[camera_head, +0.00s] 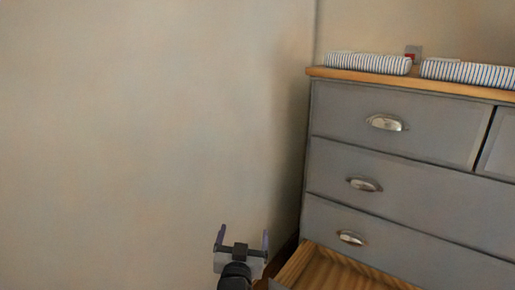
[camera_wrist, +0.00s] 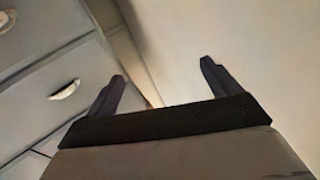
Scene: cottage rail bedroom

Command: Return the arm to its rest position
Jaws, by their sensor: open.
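My gripper (camera_head: 244,238) is low in the head view, in front of the beige wall and left of the dresser. Its two fingers are spread apart with nothing between them. In the wrist view my gripper (camera_wrist: 163,76) also shows open and empty, with its fingers pointing toward the corner between the dresser and the wall. It appears apart from both in the head view. The lower part of my arm is cut off by the bottom edge of the head view.
A grey dresser (camera_head: 395,140) with a wooden top stands at the right. Its lowest visible drawer (camera_head: 335,270) is pulled open beside my gripper. Striped items (camera_head: 368,63) lie on top. A bare wall (camera_head: 130,140) fills the left.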

